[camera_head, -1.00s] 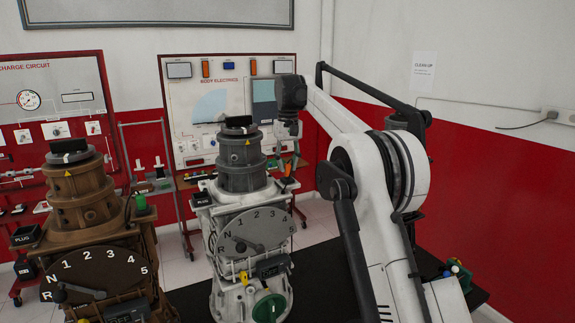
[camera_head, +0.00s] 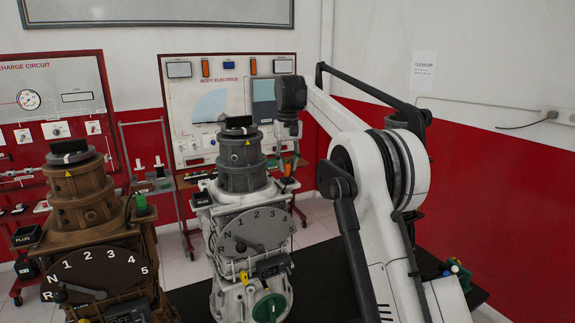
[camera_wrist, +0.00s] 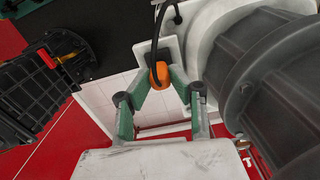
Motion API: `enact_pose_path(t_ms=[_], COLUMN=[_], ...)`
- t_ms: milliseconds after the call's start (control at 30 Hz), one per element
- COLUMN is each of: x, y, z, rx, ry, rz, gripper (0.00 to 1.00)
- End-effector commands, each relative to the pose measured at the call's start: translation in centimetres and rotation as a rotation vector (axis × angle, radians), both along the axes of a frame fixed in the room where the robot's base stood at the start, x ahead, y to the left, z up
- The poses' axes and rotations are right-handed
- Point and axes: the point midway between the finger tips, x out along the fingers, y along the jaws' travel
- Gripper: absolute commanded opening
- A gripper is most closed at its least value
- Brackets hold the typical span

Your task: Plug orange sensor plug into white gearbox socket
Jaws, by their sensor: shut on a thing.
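The orange sensor plug (camera_wrist: 160,75) is between the fingertips of my gripper (camera_wrist: 161,82) in the wrist view. A black cable runs up from it. The white gearbox (camera_head: 252,215) stands mid-picture in the head view, with a grey cylindrical top. Its grey housing fills the right of the wrist view. A pale square fitting (camera_wrist: 172,48) lies behind the plug and may be the socket; I cannot tell whether they touch. In the head view my gripper (camera_head: 289,176) is beside the gearbox's upper right side, small and partly unclear.
A brown gearbox (camera_head: 88,222) stands to the left of the white one. Red and white trainer boards (camera_head: 228,100) stand behind. A black part with red and yellow pieces (camera_wrist: 45,85) is at the left of the wrist view. Pale tiled floor shows between.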

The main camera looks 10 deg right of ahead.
Motion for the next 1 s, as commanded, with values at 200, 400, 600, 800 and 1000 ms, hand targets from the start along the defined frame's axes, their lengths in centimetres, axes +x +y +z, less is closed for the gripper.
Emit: enact_pose_path(t_ms=[200,400,600,800,1000], x=[0.0,0.0,0.0,0.0,0.0], y=[0.0,0.0,0.0,0.0,0.0], z=[0.0,0.0,-0.2,-0.6,-0.9], rx=[0.0,0.0,0.0,0.0,0.0], ry=[0.0,0.0,0.0,0.0,0.0], rz=[0.0,0.0,0.0,0.0,0.0], gripper=[0.0,0.0,0.0,0.0,0.0])
